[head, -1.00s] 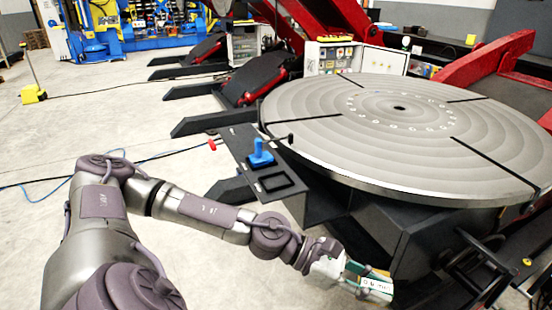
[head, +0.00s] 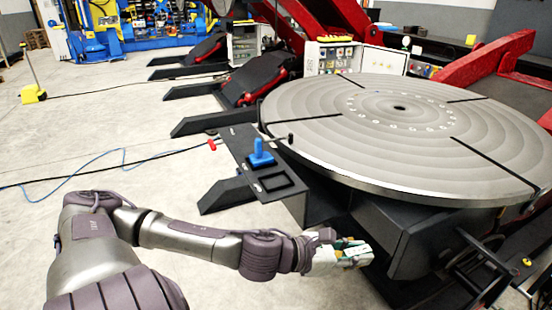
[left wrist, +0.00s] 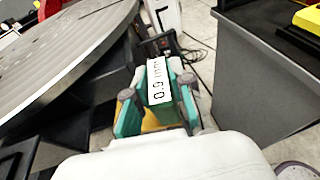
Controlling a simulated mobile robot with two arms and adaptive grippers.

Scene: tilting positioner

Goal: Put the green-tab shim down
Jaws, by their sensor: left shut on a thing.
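My left gripper (head: 352,250) is shut on the green-tab shim (left wrist: 157,78). In the left wrist view the shim's white label reads "0.9 mm", with green around it between the fingers. In the head view the shim is small and partly hidden by the gripper. The gripper is in front of the positioner's dark base, below the rim of the big round table (head: 330,165) and right of the small dark side panel (head: 240,150). My right gripper is not in view.
A red-tipped lever (head: 212,145) and a black knob (head: 290,139) stick out by the panel. Cables (head: 120,165) lie on the floor at left. In the left wrist view a dark cabinet (left wrist: 265,85) stands at right.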

